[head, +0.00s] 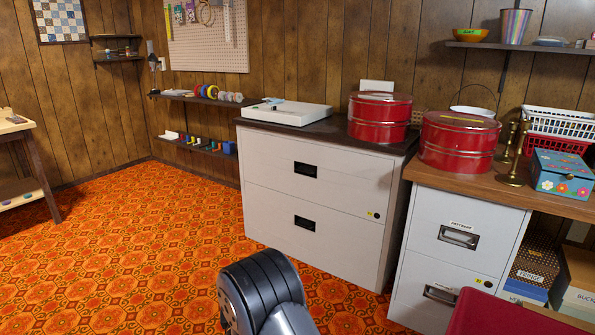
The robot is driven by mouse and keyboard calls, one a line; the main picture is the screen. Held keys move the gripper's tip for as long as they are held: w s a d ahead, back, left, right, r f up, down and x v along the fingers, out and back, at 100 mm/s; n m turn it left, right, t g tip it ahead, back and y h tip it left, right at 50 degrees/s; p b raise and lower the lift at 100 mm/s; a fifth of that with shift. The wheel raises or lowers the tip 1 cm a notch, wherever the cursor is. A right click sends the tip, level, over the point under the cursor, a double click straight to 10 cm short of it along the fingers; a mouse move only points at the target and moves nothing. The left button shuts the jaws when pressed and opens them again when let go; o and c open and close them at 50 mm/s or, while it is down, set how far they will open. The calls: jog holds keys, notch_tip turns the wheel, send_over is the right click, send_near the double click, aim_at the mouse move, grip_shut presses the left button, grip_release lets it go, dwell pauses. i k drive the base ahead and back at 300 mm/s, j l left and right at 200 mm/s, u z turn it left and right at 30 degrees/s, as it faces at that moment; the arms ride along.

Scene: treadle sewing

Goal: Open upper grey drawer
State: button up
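A wide pale grey cabinet (318,207) stands against the wall in the middle of the head view, with two drawers one above the other. Its upper drawer (275,170) is shut and has a black recessed handle (305,170). Its lower drawer (280,215) is also shut, with a similar black handle (305,223) and a small round lock at its right. A narrower pale grey cabinet at the right has a shut upper drawer (425,235) with a label and a metal handle (458,237). A link of my arm shows at the bottom centre; my gripper is out of view.
A dark red object (500,318) fills the lower right corner, near the narrow cabinet. Orange patterned floor (150,240) is clear left of and before the wide cabinet.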

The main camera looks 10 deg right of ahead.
aim_at(358, 184)
jog(key=i+j+z, duration=0.3)
jog(key=i, duration=0.3)
jog(key=i+j+z, duration=0.3)
jog(key=i+j, duration=0.3)
jog(key=i+l+z, duration=0.15)
jog(key=i, duration=0.6)
